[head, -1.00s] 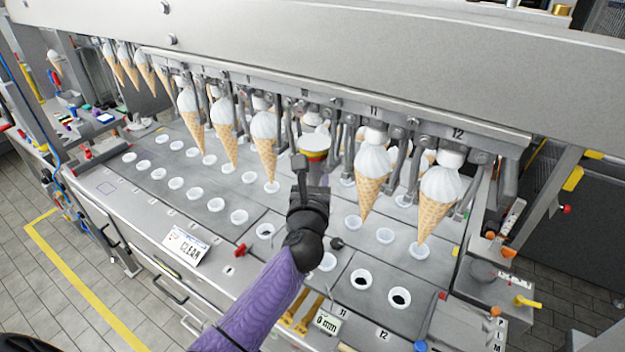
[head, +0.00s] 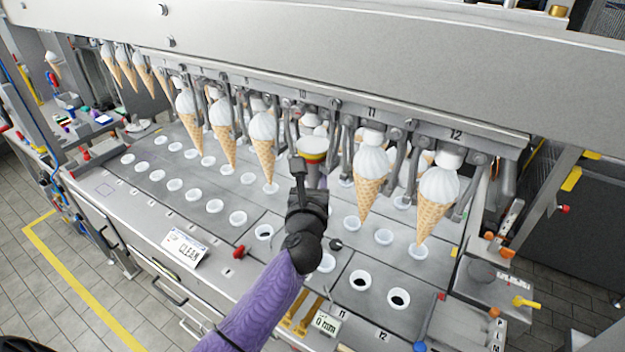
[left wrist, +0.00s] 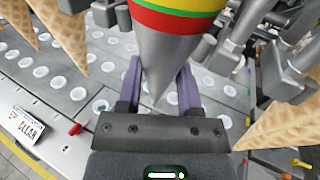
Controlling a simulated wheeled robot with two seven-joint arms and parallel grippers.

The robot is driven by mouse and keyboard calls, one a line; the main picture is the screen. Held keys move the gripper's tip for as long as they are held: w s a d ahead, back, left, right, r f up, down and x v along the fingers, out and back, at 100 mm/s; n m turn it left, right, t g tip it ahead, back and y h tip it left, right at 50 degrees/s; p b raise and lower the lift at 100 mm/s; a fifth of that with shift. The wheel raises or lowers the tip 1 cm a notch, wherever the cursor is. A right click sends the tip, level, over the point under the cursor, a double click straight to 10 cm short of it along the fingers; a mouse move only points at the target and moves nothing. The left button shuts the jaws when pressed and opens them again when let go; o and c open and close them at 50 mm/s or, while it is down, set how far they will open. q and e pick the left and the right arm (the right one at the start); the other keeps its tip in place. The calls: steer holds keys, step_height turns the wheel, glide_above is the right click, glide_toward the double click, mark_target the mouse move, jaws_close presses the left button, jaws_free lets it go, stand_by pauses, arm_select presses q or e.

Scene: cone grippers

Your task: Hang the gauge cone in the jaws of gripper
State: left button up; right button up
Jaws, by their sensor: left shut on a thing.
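The gauge cone (head: 313,146) is in the gap in the front row of hanging cones, left of the cone under label 11. It has a pale top with red and yellow bands in the head view. The left wrist view shows its grey metal body (left wrist: 168,55), point down, with red, yellow and green bands. My left gripper (head: 310,178) is shut on its lower body, one finger on each side. Grey jaw arms (head: 335,150) of the machine's gripper hang beside the cone. Whether they touch it is hidden. My right gripper is not in view.
Ice-cream cones hang close on both sides, one left (head: 263,140) and one right (head: 369,175). Below is a grey deck (head: 300,230) with rows of white-rimmed holes. A CLEAN sign (head: 185,247) stands at the front left. A heavy beam (head: 350,50) runs above.

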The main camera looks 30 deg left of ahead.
arm_select(q)
steer(key=shift+f, duration=0.35)
steer(key=o, duration=1.3)
steer(key=s, duration=0.3)
steer(key=s+p, duration=0.1)
steer(key=s, duration=0.2)
steer(key=s+p, duration=0.1)
steer(key=s, duration=0.2)
steer(key=shift+a, duration=0.35)
